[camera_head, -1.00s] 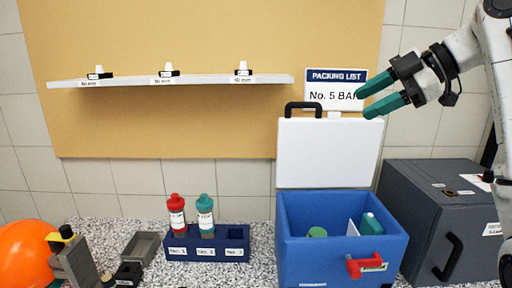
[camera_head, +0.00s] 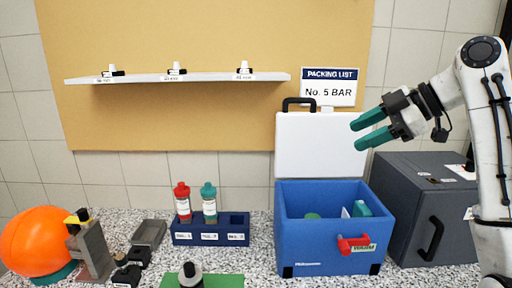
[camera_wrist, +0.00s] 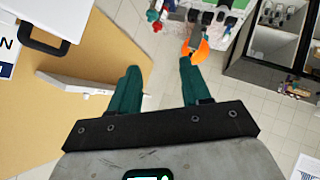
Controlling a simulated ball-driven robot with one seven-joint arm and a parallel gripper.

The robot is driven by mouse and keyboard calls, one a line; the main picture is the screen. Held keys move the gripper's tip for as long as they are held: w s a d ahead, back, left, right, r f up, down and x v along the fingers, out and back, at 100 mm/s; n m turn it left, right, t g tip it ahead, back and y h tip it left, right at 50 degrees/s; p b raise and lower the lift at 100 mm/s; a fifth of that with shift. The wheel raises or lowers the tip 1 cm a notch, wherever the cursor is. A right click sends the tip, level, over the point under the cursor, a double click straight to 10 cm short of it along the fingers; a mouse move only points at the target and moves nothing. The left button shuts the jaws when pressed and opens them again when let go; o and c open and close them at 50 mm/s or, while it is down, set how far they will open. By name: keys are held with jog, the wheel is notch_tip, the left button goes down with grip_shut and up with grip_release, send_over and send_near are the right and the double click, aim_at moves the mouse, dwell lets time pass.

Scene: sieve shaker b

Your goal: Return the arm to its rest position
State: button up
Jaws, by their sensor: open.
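My gripper (camera_head: 366,131) has two teal fingers and is open and empty. It is raised in the air at the right in the head view, in front of the wall and right of the open white lid of the blue case. In the wrist view my gripper (camera_wrist: 158,85) shows its fingers spread apart with nothing between them. My arm bends up and over at the right side, above and in front of the dark grey box (camera_head: 416,214).
The blue case (camera_head: 330,240) stands open, holding a few items. A navy rack (camera_head: 210,238) holds a red bottle (camera_head: 183,200) and a teal bottle (camera_head: 209,202). An orange dome (camera_head: 36,243) is at left. A white shelf (camera_head: 200,78) and packing-list sign (camera_head: 330,87) are behind.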

jog(key=s+a+f+m+h, duration=0.1)
jog(key=s+f+m, duration=0.15)
jog(key=f, duration=0.85)
jog(key=s+f+m, duration=0.1)
jog(key=f+m, duration=0.3)
jog(key=f, duration=0.8)
jog(key=s+f+m+g+h+b, duration=0.1)
jog(key=s+f+m, duration=0.1)
jog(key=s+f, duration=0.45)
jog(key=s+f+m+h, duration=0.1)
jog(key=s+f+m, duration=0.2)
jog(key=f, duration=0.7)
jog(key=s+d+f+m+g+h, duration=0.1)
jog(key=s+f+m+h, duration=0.1)
jog(key=s+f, duration=0.45)
jog(key=s+f+m+h, duration=0.15)
jog(key=s+f, duration=0.25)
jog(key=s, duration=0.5)
jog(key=s+d+f+m+g+h, duration=0.1)
jog(key=s+d+m, duration=0.1)
jog(key=s, duration=0.6)
jog(key=s+d+f+m+g+h+b, duration=0.1)
jog(key=s+d+f+m, duration=0.1)
jog(key=s, duration=0.7)
jog(key=shift+s+d+f+m+h, duration=0.15)
jog(key=shift+d+f+m+h, duration=0.1)
jog(key=shift+d+m+h, duration=0.15)
jog(key=shift+a+r, duration=0.1)
